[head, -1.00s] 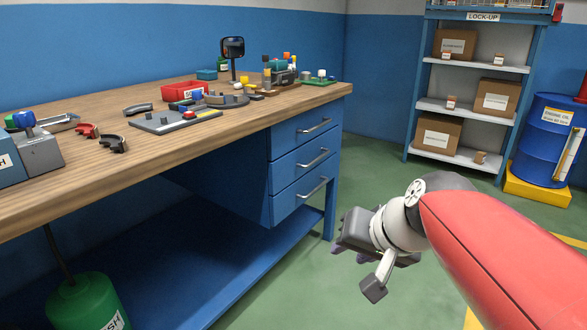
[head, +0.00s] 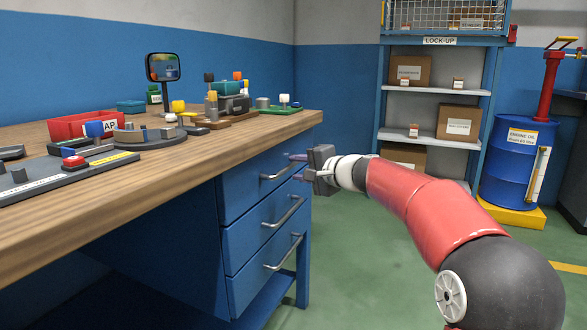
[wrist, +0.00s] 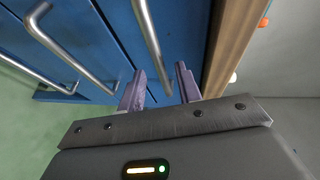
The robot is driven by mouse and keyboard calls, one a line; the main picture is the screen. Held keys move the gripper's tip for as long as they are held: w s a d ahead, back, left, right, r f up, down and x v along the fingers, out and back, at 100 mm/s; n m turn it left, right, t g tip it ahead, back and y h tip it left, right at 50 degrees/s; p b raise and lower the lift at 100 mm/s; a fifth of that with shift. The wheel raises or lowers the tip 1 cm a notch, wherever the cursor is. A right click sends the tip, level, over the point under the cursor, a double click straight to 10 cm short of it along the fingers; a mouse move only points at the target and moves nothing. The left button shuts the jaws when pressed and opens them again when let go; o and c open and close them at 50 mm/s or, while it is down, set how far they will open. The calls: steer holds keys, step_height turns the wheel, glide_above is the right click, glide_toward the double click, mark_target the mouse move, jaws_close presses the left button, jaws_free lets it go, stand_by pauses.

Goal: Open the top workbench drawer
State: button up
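The top drawer (head: 243,185) of the blue workbench is shut, its front level with the drawers below. Its silver bar handle (head: 278,171) also shows in the wrist view (wrist: 150,40), running down between my fingers. My gripper (head: 297,167) is at the right end of this handle, coming from the right. In the wrist view my gripper (wrist: 160,72) is open, with one purple finger on each side of the handle's line. I cannot tell whether the fingers touch the bar or how deep it sits between them.
The middle drawer (head: 250,238) and bottom drawer (head: 255,281) have similar handles below. The wooden worktop (head: 150,165) overhangs the drawers and carries a red bin (head: 75,126) and several tools. Green floor (head: 375,270) is clear right of the bench. Shelves and a blue drum (head: 512,165) stand behind.

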steer(key=shift+x, duration=1.3)
jaws_close()
